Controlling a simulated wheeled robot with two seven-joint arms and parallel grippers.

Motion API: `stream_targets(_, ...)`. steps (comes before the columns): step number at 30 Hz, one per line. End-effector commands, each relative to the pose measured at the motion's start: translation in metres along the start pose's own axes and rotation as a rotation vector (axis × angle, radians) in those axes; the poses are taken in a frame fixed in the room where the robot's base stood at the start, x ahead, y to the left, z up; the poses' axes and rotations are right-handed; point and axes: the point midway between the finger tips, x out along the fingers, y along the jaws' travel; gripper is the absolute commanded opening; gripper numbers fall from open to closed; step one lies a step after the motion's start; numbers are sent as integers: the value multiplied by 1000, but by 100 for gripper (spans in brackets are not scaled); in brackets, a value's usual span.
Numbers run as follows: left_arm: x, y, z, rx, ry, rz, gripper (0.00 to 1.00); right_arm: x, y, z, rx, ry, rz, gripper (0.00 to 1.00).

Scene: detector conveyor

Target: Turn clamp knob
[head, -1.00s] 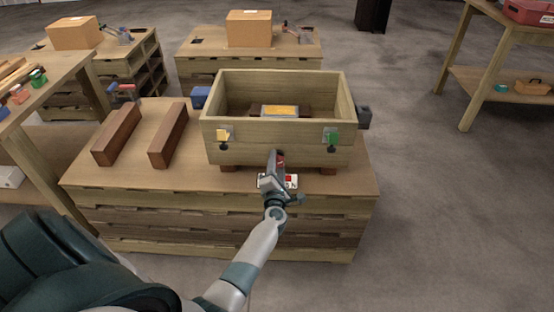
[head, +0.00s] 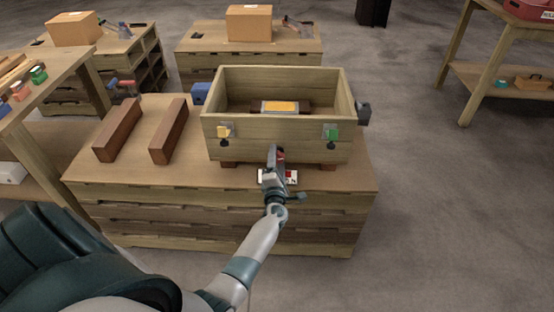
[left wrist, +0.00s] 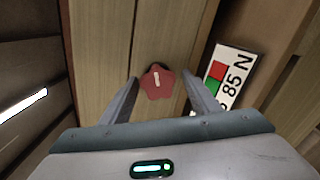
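My left gripper (left wrist: 160,77) is open, with one finger on each side of the knob and a gap beside each. I cannot tell how deep the knob sits between the fingers. In the head view my left gripper (head: 275,153) is at the front of the wooden crate (head: 270,141), and it mostly hides the knob. My right gripper is in neither view.
A label (left wrist: 228,78) with red and green squares and "85 N" lies beside the knob.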

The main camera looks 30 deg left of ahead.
Motion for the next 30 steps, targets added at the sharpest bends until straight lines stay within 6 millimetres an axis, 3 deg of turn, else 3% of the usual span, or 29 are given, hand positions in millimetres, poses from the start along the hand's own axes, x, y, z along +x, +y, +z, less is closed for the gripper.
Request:
stream_targets(8, -1, 1, 0, -1, 0, 2, 56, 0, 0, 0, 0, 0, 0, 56)
stream_targets(14, -13, 1, 0, -1, 0, 1, 56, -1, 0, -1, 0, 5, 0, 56)
stream_targets(20, -42, 0, 0, -2, 0, 0, 56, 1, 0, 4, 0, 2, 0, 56)
stream_targets(30, -111, -1, -1, 0, 1, -1, 56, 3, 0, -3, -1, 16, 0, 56)
